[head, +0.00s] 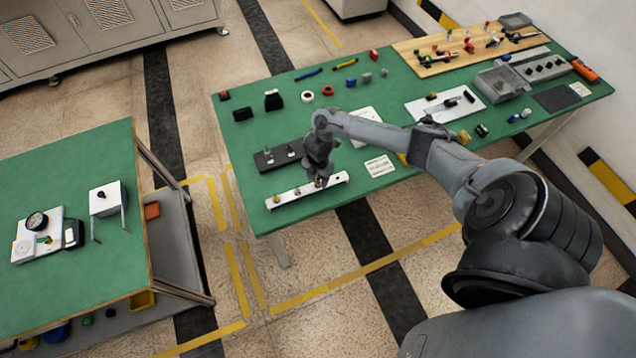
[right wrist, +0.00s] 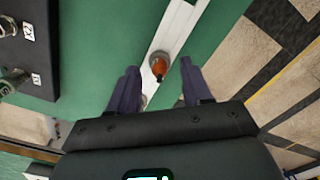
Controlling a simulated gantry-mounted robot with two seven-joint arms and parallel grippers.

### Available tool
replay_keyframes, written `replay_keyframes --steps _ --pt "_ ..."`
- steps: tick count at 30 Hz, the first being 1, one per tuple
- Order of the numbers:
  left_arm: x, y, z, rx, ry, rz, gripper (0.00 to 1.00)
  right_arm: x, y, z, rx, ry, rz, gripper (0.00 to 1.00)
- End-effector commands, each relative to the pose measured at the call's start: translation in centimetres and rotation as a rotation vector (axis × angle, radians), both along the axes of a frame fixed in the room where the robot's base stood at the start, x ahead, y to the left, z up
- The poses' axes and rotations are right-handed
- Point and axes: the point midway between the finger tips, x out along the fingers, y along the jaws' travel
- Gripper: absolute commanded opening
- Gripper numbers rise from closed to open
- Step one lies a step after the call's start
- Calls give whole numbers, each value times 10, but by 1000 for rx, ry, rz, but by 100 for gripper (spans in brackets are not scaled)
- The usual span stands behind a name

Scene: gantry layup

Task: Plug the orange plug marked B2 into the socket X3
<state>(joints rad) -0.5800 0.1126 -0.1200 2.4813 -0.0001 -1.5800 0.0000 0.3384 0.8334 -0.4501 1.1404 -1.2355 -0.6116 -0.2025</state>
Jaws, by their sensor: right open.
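An orange plug (right wrist: 159,66) stands on a white rail (right wrist: 179,28) in the right wrist view; no marking on it is readable. My right gripper (right wrist: 160,72) is open, with one finger on each side of the plug and a gap to both. In the head view my right gripper (head: 320,181) points down at the white rail (head: 295,194) and largely hides the plug. A black socket block (head: 266,163) lies just behind the rail. The block (right wrist: 42,50) also shows at left in the wrist view, with small white labels I cannot read surely. My left gripper is out of view.
Another plug (head: 276,198) stands near the rail's left end. White printed sheets (head: 380,166) lie right of the gripper. Tape rolls, tools and a wooden board (head: 470,48) occupy the rear and right of the green table (head: 240,180). A second green table (head: 90,270) stands at left.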

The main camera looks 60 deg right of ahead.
Motion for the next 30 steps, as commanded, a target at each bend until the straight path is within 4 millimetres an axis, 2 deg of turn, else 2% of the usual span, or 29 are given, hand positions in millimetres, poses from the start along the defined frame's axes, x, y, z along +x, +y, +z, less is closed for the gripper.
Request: replay_keyframes --steps 9,11,19,30 --pt "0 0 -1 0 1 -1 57 0 0 -5 -1 0 0 49" --pt "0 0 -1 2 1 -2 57 0 0 -5 -1 0 0 41" --pt "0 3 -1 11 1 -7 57 0 0 -5 -1 0 0 0" --pt "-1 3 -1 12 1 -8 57 0 -1 -4 -1 -1 0 0"
